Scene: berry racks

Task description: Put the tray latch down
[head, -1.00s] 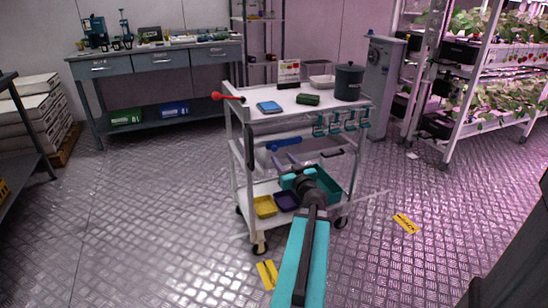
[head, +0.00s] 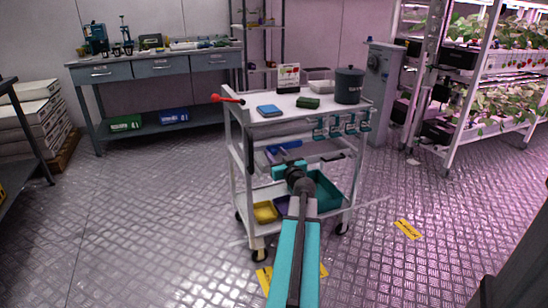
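My arm reaches from the bottom of the head view to the middle level of the white cart (head: 262,128). My gripper (head: 284,159) is at that level, small and largely hidden behind my own wrist. I cannot tell whether its fingers are open or shut, or whether they hold anything. A blue piece (head: 285,147) shows just beyond the gripper, over the middle shelf. I cannot tell whether it is the tray latch or whether the gripper touches it. No other piece can be made out as the latch.
On the cart's top are a dark pot (head: 349,86), a blue tablet-like item (head: 269,110) and a green block (head: 308,102). Teal clips (head: 335,126) hang from its edge. The bottom shelf holds a yellow bin (head: 265,212) and a teal bin (head: 329,194).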

